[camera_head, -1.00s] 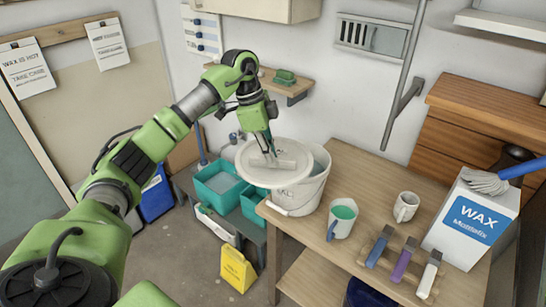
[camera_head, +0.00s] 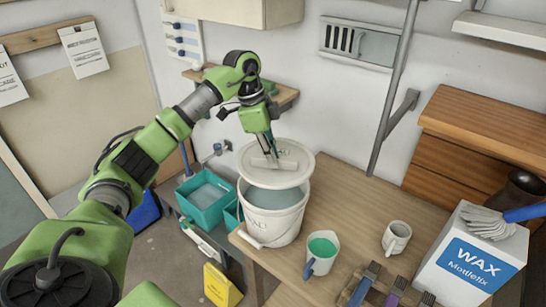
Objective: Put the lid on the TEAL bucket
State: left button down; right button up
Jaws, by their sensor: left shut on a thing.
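My left gripper (camera_head: 268,148) is shut on the raised grip of a round off-white lid (camera_head: 298,168). The lid hangs nearly level above a white bucket (camera_head: 272,226), apart from its rim at the front. The bucket stands near the left edge of the wooden table, with dark lettering on its side. Pale grey-blue shows inside below the lid; the lid hides the back of the opening. No plainly teal bucket shows. My right gripper is not in view.
A mug with teal contents (camera_head: 322,248) stands close to the bucket's right. A white mug (camera_head: 396,238), brushes (camera_head: 364,284) and a WAX box (camera_head: 470,258) are further right. Teal tubs (camera_head: 204,200) are left below the table (camera_head: 345,205). The table behind the mugs is clear.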

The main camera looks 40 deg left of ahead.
aim_at(268, 168)
pick_arm(q)
jog(key=shift+s+f, duration=0.2)
jog(key=shift+s, duration=0.15)
jog(key=s+f+b, duration=0.1)
jog(key=b, duration=0.1)
jog(key=shift+s+f+b, duration=0.1)
jog(key=shift+f+b, duration=0.2)
jog(key=shift+f, duration=0.1)
jog(key=shift+w+f+b, duration=0.25)
jog(key=shift+f+b, duration=0.1)
jog(key=shift+f, duration=0.15)
jog(key=shift+w+f+b, duration=0.2)
jog(key=shift+f+b, duration=0.15)
jog(key=shift+f, duration=0.65)
jog(key=shift+s+f, duration=0.1)
jog(key=shift+f, duration=0.1)
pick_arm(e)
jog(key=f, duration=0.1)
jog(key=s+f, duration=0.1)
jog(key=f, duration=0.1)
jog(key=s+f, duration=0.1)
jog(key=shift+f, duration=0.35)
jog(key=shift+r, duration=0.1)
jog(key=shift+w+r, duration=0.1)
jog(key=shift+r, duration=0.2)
